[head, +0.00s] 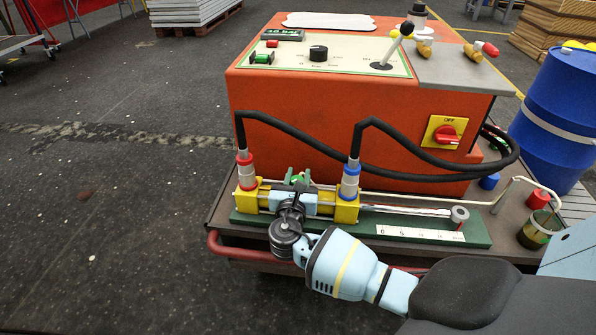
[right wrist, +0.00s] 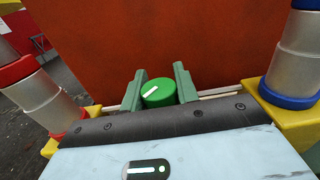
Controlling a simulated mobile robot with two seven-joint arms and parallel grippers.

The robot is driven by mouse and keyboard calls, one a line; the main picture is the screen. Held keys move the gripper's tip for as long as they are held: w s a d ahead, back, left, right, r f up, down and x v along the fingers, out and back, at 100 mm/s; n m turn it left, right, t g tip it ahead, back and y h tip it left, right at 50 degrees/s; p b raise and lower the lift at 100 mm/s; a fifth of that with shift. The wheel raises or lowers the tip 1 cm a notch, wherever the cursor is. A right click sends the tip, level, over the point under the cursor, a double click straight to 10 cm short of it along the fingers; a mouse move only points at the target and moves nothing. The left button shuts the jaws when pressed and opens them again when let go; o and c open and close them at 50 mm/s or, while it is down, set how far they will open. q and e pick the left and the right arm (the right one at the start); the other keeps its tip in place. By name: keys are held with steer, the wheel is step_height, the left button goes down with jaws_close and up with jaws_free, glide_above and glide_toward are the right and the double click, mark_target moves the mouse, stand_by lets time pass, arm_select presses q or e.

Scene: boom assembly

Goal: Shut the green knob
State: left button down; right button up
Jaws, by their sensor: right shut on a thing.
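The green knob (right wrist: 158,93) is a round cap with a white stripe, seen in the right wrist view between the two fingers. The stripe lies slanted across its top. My right gripper (right wrist: 158,88) is shut on the knob, one finger on each side. In the head view the knob (head: 298,179) shows as a small green patch, mostly hidden behind my right gripper. It sits behind the cylinder, between its yellow end blocks (head: 346,209). My left gripper is not in view.
Red-collared (head: 246,172) and blue-collared (head: 349,180) hose fittings rise on either side of my gripper. Black hoses (head: 300,137) loop in front of the orange cabinet (head: 290,112). A ruler (head: 420,234), a cup (head: 536,232) and a blue drum (head: 562,100) are to the right.

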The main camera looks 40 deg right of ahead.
steer(key=shift+m+g+h, duration=0.6)
steer(key=shift+g, duration=0.1)
steer(key=o, duration=1)
steer(key=shift+d, duration=0.1)
steer(key=shift+c, duration=0.2)
steer(key=shift+s, duration=0.1)
steer(key=p+v, duration=0.2)
steer(key=v, duration=0.5)
steer(key=shift+s+a+p, duration=0.25)
steer(key=shift+a+p, duration=0.05)
steer(key=shift+a, duration=0.05)
steer(key=shift+c, duration=0.2)
